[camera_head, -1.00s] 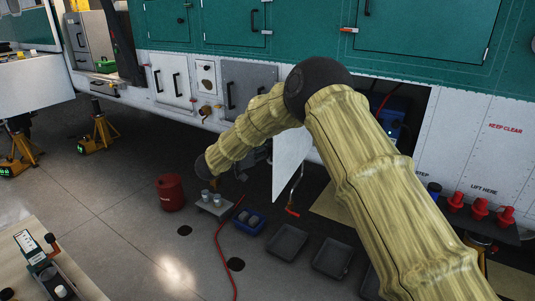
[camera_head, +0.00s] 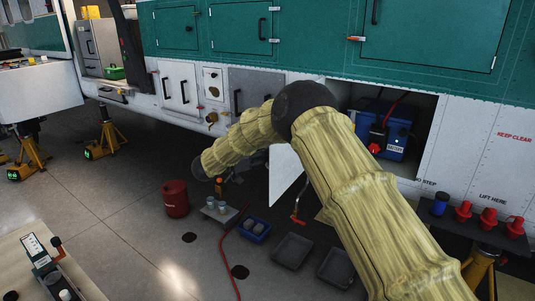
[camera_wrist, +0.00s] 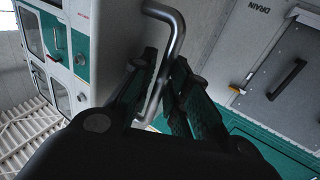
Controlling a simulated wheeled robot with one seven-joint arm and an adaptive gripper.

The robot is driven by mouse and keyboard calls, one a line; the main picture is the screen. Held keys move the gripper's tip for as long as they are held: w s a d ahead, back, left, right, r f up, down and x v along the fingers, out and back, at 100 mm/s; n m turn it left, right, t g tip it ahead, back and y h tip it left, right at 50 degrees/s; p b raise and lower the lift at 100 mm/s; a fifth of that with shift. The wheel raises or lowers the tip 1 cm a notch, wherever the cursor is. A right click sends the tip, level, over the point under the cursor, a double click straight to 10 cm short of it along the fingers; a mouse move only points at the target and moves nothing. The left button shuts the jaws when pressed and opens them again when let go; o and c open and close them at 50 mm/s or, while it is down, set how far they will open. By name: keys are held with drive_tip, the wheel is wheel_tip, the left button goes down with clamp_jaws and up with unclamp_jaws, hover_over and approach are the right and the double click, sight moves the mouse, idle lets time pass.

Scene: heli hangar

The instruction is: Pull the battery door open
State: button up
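The battery door (camera_head: 284,178) is a white panel standing open at the lower left of its bay, partly hidden by my arm. In the bay, a blue battery (camera_head: 397,144) shows. In the head view my gripper is hidden behind my arm. In the wrist view, the dark fingers of my gripper (camera_wrist: 164,72) lie close on both sides of a bent silver handle (camera_wrist: 163,14) and appear shut on it. The panel that bears this handle cannot be made out clearly there.
A red can (camera_head: 174,199), a blue bin (camera_head: 255,230) and grey trays (camera_head: 292,251) stand on the floor below. A red hose (camera_head: 226,252) runs across the floor. Red caps (camera_head: 488,217) stand on a shelf at right. Yellow jacks (camera_head: 104,140) stand at left.

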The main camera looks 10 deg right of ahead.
drive_tip(key=shift+o, duration=0.7)
drive_tip(key=shift+r, duration=0.1)
drive_tip(key=v, duration=1.1)
drive_tip(key=shift+s+a, duration=0.15)
drive_tip(key=shift+a, duration=0.25)
